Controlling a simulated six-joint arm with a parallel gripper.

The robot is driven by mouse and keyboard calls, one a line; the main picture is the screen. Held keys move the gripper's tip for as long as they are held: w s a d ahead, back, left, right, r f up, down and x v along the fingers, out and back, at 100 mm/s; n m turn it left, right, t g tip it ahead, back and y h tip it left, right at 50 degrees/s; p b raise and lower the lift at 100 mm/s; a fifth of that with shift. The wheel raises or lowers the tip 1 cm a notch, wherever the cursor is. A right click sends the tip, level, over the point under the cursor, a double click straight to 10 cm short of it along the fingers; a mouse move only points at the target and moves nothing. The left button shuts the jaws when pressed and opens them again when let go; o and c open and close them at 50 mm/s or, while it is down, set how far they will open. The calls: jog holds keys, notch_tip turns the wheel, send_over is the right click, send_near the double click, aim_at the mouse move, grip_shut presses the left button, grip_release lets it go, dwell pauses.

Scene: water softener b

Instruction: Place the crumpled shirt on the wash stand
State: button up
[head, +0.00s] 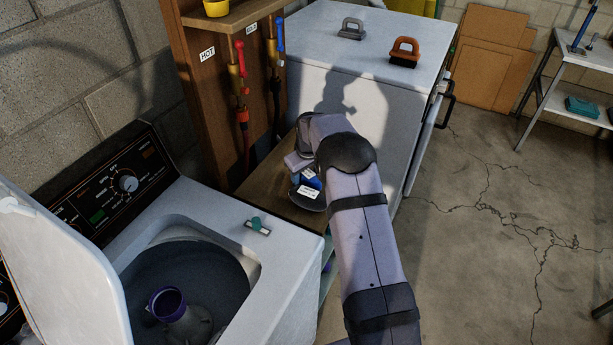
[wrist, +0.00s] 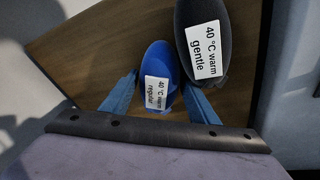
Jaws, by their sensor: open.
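The wash stand appears to be the wooden top (head: 268,192) between the washer and the white cabinet; its brown surface also fills much of the wrist view (wrist: 85,60). On it lie a smooth blue bundle (wrist: 158,60) labelled "40 °C warm regular" and a dark grey bundle (wrist: 203,14) labelled "40 °C warm gentle". I cannot tell which is the crumpled shirt. My gripper (wrist: 160,84) is open, its two blue fingers on either side of the blue bundle's near end. Whether they touch it is unclear. In the head view my arm partly hides the stand.
The open washer (head: 285,290) stands at the left, with a purple cup-like part (head: 167,304) in its drum and a small teal-handled item (head: 257,226) on its rim. A white cabinet (head: 350,50) carries two brushes. A wooden post with hoses rises behind the stand.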

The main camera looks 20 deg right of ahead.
jog(key=b+v, duration=0.3)
jog(key=v, duration=0.9)
jog(key=s+a+f+m+g, duration=0.1)
jog(key=s+a+f, duration=0.1)
jog(key=s, duration=0.9)
jog(key=s+a+f+m+g, duration=0.1)
jog(key=s+a+f, duration=0.1)
jog(key=s, duration=1)
jog(key=s+a+f+m+g, duration=0.1)
jog(key=s+a+f, duration=0.2)
jog(key=s, duration=0.9)
jog(key=shift+m+y, duration=0.3)
jog(key=shift+m, duration=0.1)
